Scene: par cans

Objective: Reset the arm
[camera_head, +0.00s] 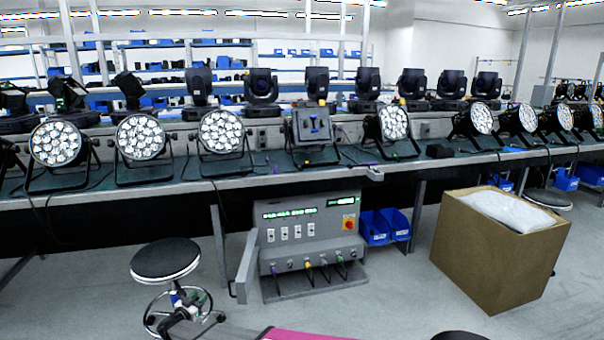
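My gripper is not clearly in view. At the bottom edge a pink and grey shape and a dark rounded shape are cut off by the frame; I cannot tell an open or shut gripper in them. A row of round par cans with many white lenses stands on the long bench (262,186), among them one at the left (57,144), one further right (220,131) and one right of centre (393,122). One unit in the middle of the row (312,127) shows a dark square back instead of lenses.
A grey control panel (310,240) stands under the bench front. A round black stool (166,260) is at left on the floor. A large brown box (490,250) with white wrapping is at right. Blue bins (374,227) sit beside the panel. Open floor lies between panel and box.

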